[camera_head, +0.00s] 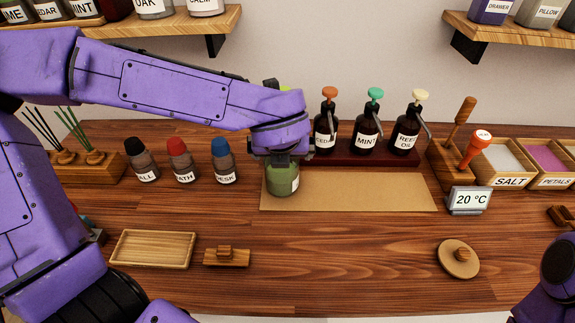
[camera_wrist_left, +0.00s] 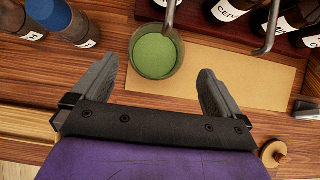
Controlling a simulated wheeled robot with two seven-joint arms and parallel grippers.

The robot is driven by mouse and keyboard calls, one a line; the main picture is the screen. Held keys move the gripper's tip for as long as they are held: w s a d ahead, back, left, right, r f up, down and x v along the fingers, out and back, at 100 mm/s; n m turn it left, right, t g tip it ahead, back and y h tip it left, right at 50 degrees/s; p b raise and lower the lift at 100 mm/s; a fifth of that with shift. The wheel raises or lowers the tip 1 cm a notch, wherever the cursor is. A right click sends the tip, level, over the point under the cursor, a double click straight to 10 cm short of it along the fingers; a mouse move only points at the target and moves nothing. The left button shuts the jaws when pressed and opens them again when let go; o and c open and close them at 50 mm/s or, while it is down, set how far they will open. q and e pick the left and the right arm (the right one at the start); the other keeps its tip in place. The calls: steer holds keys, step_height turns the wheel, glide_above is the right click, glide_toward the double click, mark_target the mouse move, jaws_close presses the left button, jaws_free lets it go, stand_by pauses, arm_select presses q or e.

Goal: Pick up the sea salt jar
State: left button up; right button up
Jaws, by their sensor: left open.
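A green jar (camera_head: 284,181), open at the top with green contents, stands upright at the left end of a tan mat (camera_head: 350,190). Its label is turned to the right and I cannot read it, so I cannot tell whether it is the sea salt jar. My left gripper (camera_wrist_left: 158,68) is open. In the head view it is over the jar and hides its upper part. In the left wrist view the jar (camera_wrist_left: 155,55) lies between and beyond the fingertips, apparently not gripped. Of my right arm only a part shows at the lower right; its fingers are out of view.
Dark pump bottles (camera_head: 366,132) stand in a row behind the mat. Three small capped bottles (camera_head: 181,163) are to the left. A salt box (camera_head: 503,162) and a temperature display (camera_head: 468,200) are to the right. A wooden tray (camera_head: 153,249) and lids lie in front.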

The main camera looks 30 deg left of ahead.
mark_target(282, 174)
arm_select(q)
steer(key=x, duration=0.4)
steer(key=p+x, duration=0.1)
steer(key=x, duration=0.3)
steer(key=shift+s+a+f, duration=0.2)
steer(key=c, duration=1.5)
steer(key=shift+c, duration=0.6)
steer(key=shift+r, duration=0.1)
steer(key=shift+r, duration=0.1)
